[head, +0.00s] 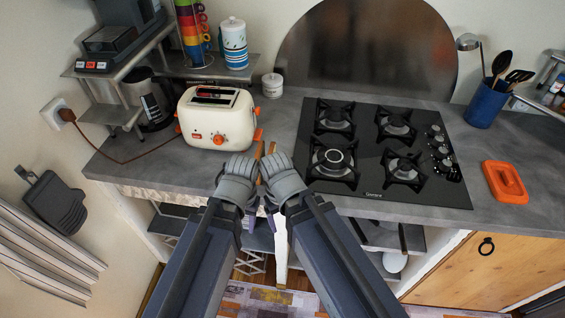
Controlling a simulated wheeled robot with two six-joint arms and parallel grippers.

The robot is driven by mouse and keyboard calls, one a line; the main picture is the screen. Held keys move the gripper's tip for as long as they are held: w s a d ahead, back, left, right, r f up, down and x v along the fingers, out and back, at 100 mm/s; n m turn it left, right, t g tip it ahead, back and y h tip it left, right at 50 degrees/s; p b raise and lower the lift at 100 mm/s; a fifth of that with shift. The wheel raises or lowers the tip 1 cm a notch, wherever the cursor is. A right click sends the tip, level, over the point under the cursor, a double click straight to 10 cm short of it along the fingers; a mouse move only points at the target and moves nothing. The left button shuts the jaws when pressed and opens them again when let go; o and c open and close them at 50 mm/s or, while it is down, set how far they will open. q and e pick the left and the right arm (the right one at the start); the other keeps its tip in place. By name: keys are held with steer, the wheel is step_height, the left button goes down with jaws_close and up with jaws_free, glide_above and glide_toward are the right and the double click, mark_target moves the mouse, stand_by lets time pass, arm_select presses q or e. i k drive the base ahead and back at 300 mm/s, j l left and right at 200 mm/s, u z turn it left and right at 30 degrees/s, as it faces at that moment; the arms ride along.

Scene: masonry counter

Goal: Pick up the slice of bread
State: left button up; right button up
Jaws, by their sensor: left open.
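A thin brown piece (259,150) shows on the counter's front part between my two wrists. It may be the slice of bread, but my grippers hide most of it and I cannot tell for sure. The cream toaster (205,118) with orange knobs stands just behind and left; brownish strips show in its top slots, too small to identify. My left gripper (251,212) is open at the counter's front edge, partly hidden by its own wrist. My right gripper (272,212) is close beside it, mostly hidden, so its jaws cannot be read.
A black gas hob (384,150) lies right of my wrists. An orange object (505,182) and a blue utensil pot (486,104) are further right. A metal shelf (203,68) rises at left. The counter's left front (130,163) is mostly clear.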

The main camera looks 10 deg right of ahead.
mark_target(260, 150)
steer(key=k+j+z, duration=0.2)
steer(key=j+z, duration=0.15)
steer(key=k+j+z, duration=0.45)
steer(key=z, duration=0.25)
steer(key=k, duration=0.1)
